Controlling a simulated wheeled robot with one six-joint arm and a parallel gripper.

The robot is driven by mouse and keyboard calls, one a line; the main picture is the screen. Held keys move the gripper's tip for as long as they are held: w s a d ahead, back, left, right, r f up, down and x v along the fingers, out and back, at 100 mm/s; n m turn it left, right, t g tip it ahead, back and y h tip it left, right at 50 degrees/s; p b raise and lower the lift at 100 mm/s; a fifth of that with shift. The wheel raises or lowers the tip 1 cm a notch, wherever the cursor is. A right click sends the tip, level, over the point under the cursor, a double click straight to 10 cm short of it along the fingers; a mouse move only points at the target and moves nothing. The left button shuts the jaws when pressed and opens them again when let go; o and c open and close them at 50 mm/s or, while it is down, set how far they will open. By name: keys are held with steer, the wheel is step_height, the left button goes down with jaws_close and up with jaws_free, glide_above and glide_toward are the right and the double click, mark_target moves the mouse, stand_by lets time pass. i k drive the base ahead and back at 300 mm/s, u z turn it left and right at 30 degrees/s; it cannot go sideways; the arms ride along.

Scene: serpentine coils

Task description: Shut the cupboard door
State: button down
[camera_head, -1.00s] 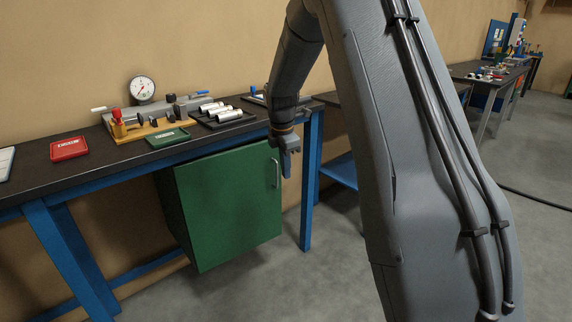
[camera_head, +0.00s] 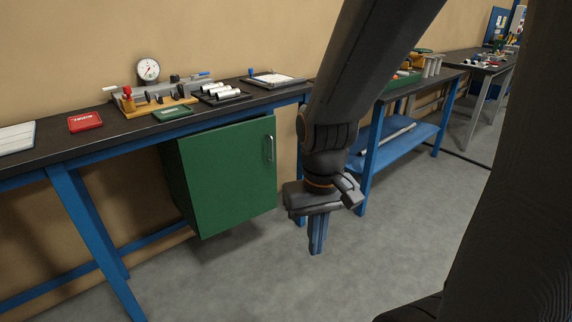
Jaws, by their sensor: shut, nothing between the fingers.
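The green cupboard (camera_head: 185,195) hangs under the dark bench top. Its door (camera_head: 232,175) faces me, with a pale upright bar handle (camera_head: 269,149) near its right edge. I see no clear gap along the door's right edge, but from this angle I cannot tell whether it is fully shut. My gripper (camera_head: 318,236) points down to the right of the door, in front of the bench's right end. Its fingers are together and empty. It appears apart from the door and handle. My arm hides part of the bench's right end.
The bench top (camera_head: 50,152) carries a red tray (camera_head: 85,122), a green tray (camera_head: 173,113) and a dial gauge (camera_head: 148,70). A blue bench leg (camera_head: 95,240) stands left of the cupboard. Grey floor (camera_head: 215,285) is clear in front. A second bench has a blue shelf (camera_head: 400,148).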

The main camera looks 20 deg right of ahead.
mark_target(231, 170)
steer(key=u, duration=0.05)
steer(key=k, duration=0.1)
steer(key=z, duration=1.45)
steer(key=i, duration=1)
steer(key=u, duration=1.5)
